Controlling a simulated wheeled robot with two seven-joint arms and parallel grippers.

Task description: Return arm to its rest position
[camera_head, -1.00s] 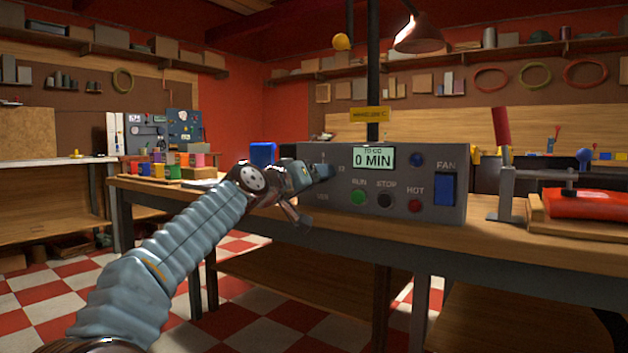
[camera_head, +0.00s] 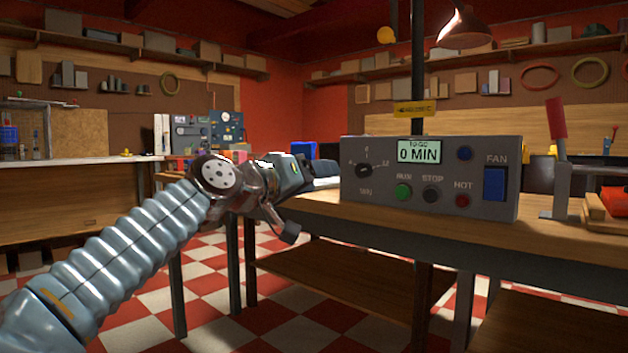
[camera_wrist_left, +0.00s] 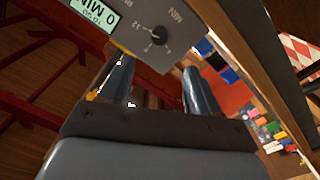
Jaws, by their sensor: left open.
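My left arm comes in from the left in the head view, with its gripper (camera_head: 318,174) pointing at the left end of the grey control box. The gripper is open and empty, just left of the box's dial (camera_head: 365,170) and apart from it. In the left wrist view the two fingers (camera_wrist_left: 160,88) stand apart with nothing between them, and the dial (camera_wrist_left: 158,35) shows beyond them. The control box (camera_head: 410,206) has a display (camera_head: 418,151) reading 0 MIN. My right gripper is not in view.
The box stands on a wooden workbench (camera_head: 400,222). A red-handled lever (camera_head: 557,150) and an orange-red item (camera_head: 614,200) are at its right. A lamp (camera_head: 463,28) hangs above. Checkered floor (camera_head: 200,265) is open at lower left.

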